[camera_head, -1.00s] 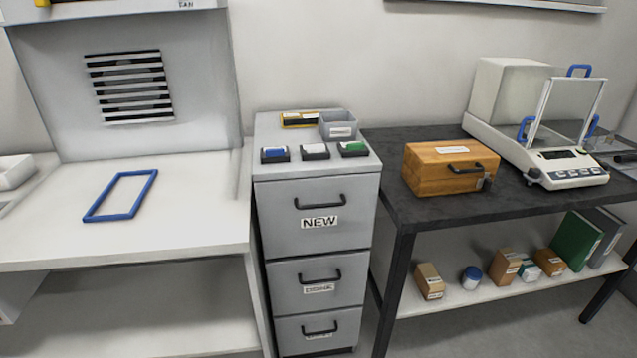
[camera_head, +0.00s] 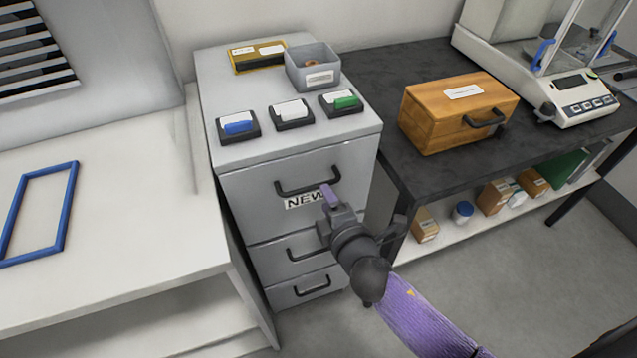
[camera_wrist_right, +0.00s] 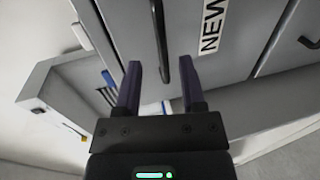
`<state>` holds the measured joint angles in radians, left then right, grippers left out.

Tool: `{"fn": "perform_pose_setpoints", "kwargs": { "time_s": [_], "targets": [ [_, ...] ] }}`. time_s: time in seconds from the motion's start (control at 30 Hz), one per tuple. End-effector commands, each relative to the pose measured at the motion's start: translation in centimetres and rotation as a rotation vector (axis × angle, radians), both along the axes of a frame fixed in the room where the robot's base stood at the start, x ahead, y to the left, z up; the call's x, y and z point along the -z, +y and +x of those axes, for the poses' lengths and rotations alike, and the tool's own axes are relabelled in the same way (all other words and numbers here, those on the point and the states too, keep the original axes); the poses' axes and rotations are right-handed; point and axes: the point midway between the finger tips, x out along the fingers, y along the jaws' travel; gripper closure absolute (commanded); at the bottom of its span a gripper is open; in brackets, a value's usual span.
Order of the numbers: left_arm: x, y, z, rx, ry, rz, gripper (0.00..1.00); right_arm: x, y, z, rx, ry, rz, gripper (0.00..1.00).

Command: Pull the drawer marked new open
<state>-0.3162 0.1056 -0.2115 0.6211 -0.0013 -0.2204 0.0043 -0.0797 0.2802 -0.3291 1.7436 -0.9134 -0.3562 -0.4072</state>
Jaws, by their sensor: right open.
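The grey cabinet's top drawer (camera_head: 250,189) carries the label NEW (camera_head: 304,200) and is shut, flush with the cabinet front. Its dark bar handle (camera_head: 308,187) sits just above the label; in the right wrist view the handle (camera_wrist_right: 160,40) lies between the lines of the two fingers, beside the label (camera_wrist_right: 213,27). My right gripper (camera_head: 328,193) is open with purple fingers, close in front of the handle's right part and the label's right end. In the wrist view the right gripper (camera_wrist_right: 160,66) holds nothing; contact with the handle cannot be told. My left gripper is not in view.
Two lower drawers (camera_head: 312,286) are shut. On the cabinet top stand a grey bin (camera_head: 313,68), a yellow-black box (camera_head: 258,57) and label holders. A wooden box (camera_head: 457,110) and a balance (camera_head: 575,100) stand on the dark table at right. A white bench (camera_head: 120,190) stands at left.

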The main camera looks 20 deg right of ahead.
Motion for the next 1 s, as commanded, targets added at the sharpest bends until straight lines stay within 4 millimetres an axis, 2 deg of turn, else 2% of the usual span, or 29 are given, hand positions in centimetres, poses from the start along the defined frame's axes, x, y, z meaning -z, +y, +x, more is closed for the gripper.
{"fn": "perform_pose_setpoints", "kwargs": {
  "time_s": [0.1,0.23,0.4,0.6,0.67,0.8,0.87,1.0],
  "targets": [
    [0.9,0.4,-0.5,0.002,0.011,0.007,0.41,0.8,0.1,2.7,0.000,0.000,0.001,0.49],
    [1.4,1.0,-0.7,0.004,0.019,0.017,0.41,1.3,0.2,4.6,0.001,0.002,0.004,0.49],
    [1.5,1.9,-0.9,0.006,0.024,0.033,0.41,1.3,0.2,5.7,0.001,0.002,0.004,0.49],
    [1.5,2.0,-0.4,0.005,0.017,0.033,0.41,1.3,0.2,5.7,0.001,0.003,0.005,0.49],
    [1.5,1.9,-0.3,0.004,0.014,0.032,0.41,1.3,0.2,5.7,0.001,0.003,0.005,0.59],
    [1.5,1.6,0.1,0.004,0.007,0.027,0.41,1.3,0.2,5.7,0.001,0.003,0.005,0.89],
    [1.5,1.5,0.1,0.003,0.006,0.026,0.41,1.3,0.2,5.7,0.001,0.003,0.005,1.00],
    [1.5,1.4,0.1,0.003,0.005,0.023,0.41,1.3,0.2,5.6,0.001,0.003,0.005,1.00]
  ]
}}
